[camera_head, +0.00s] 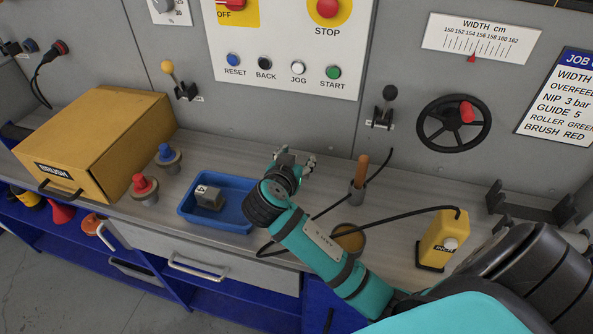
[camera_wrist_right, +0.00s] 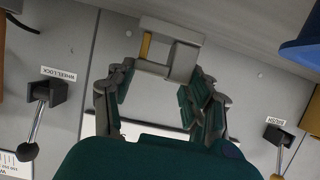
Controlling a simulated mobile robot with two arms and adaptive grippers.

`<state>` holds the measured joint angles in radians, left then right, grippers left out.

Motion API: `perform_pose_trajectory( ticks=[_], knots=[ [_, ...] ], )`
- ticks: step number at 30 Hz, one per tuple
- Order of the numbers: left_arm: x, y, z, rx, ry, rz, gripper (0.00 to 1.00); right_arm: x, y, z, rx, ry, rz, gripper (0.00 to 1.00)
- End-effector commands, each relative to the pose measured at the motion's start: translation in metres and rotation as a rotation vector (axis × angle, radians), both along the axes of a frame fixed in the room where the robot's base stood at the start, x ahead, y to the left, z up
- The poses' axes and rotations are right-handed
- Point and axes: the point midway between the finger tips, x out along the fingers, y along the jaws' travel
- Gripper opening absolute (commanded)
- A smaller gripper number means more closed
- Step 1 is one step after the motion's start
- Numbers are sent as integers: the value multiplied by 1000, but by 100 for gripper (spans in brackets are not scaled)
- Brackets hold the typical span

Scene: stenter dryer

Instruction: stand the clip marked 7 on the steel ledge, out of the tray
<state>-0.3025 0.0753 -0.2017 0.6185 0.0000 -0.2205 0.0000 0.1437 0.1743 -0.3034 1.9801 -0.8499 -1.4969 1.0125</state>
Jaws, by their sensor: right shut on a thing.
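My right gripper (camera_head: 295,160) is over the grey steel ledge, just right of the blue tray and near the wall panel. In the right wrist view its fingers (camera_wrist_right: 160,95) are shut on a grey clip (camera_wrist_right: 183,62) with a yellow-orange strip. The held clip's number is not visible, and I cannot tell if it touches the ledge (camera_head: 330,177). The blue tray (camera_head: 240,224) sits on the ledge and holds another grey clip (camera_head: 208,198) with a small white label, too small to read. My left gripper is not in view.
Red (camera_head: 144,188) and blue (camera_head: 166,158) knobbed pieces and a yellow box (camera_head: 95,140) stand left of the tray. A wooden-handled tool in a holder (camera_head: 357,192), a round pot (camera_head: 350,240), a black cable and a yellow bottle (camera_head: 440,238) lie to the right.

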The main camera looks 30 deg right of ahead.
Motion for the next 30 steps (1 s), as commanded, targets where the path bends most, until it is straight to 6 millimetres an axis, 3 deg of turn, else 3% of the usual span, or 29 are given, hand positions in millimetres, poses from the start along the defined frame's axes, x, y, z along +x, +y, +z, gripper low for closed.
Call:
perform_pose_trajectory(
  ticks=[7, 18, 19, 24, 30],
  knots=[
    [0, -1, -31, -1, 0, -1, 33, 0, 0, -35, -2, 0, 2, 4],
    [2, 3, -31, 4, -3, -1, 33, -1, 1, -37, 0, 1, 1, 4],
    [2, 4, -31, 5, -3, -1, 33, -1, 1, -38, 1, 2, 0, 53],
    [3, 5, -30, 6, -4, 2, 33, -1, 1, -37, 0, 2, 1, 75],
    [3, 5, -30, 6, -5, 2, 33, -1, 1, -37, 0, 2, 1, 75]
  ],
)
